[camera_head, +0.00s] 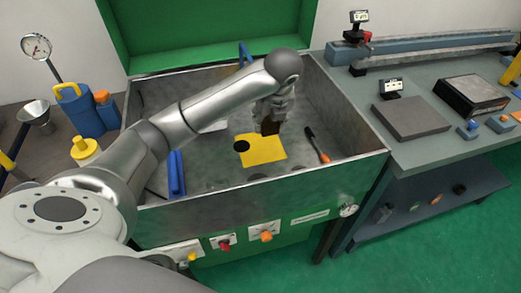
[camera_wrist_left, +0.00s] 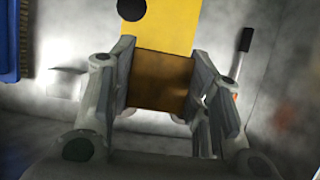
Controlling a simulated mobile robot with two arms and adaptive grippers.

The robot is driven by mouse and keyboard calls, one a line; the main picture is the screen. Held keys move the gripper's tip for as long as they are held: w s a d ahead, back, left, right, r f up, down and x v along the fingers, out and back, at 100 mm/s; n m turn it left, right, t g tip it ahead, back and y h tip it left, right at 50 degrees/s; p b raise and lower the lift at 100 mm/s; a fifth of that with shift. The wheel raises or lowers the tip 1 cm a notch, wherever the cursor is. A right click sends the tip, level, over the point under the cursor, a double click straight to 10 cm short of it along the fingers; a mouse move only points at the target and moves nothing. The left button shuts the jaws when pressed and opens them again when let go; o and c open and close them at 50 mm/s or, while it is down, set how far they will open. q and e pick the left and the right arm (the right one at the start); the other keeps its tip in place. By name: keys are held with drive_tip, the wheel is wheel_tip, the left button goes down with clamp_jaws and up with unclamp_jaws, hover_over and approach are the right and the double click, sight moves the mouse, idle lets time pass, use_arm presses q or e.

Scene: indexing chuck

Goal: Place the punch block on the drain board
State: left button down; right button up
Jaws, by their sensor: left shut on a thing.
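My left gripper (camera_head: 271,119) reaches down into the grey metal basin. It is shut on a brown block, the punch block (camera_head: 269,128), which points down between the fingers. In the left wrist view the block (camera_wrist_left: 160,80) sits between both fingers of the left gripper (camera_wrist_left: 162,88). A flat yellow board (camera_head: 265,152), which I take as the drain board, lies on the basin floor just below the block. It also shows in the wrist view (camera_wrist_left: 175,25). I cannot tell whether the block touches it. My right gripper is not in view.
A round black piece (camera_head: 241,146) is at the board's left edge. A brush-like tool with an orange end (camera_head: 318,146) lies to the right and a blue bar (camera_head: 176,173) to the left. The metal basin walls (camera_head: 350,165) surround the work. A grey bench (camera_head: 440,135) stands at the right.

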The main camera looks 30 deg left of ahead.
use_arm(q)
drive_tip(key=shift+w+a+f, duration=0.1)
drive_tip(key=shift+w+f, duration=0.05)
drive_tip(key=shift+f, duration=0.25)
wheel_tip(320, 180, down, 14)
drive_tip(key=shift+r, duration=0.2)
drive_tip(key=w+a, duration=0.2)
drive_tip(key=shift+w+a+r, duration=0.1)
drive_tip(key=shift+a+r, duration=0.05)
drive_tip(key=shift+a, duration=0.15)
drive_tip(key=shift+w+a, duration=0.5)
drive_tip(key=shift+a, duration=0.1)
drive_tip(key=shift+w+a+f, duration=0.25)
drive_tip(key=shift+w+a, duration=0.25)
drive_tip(key=shift+a, duration=0.05)
drive_tip(key=shift+w+a+f, duration=0.2)
drive_tip(key=shift+w+a, duration=0.25)
drive_tip(key=shift+a, duration=0.1)
drive_tip(key=shift+f, duration=0.15)
drive_tip(key=c, duration=0.8)
unclamp_jaws()
drive_tip(key=shift+s+f, duration=0.1)
drive_tip(key=shift+s, duration=0.05)
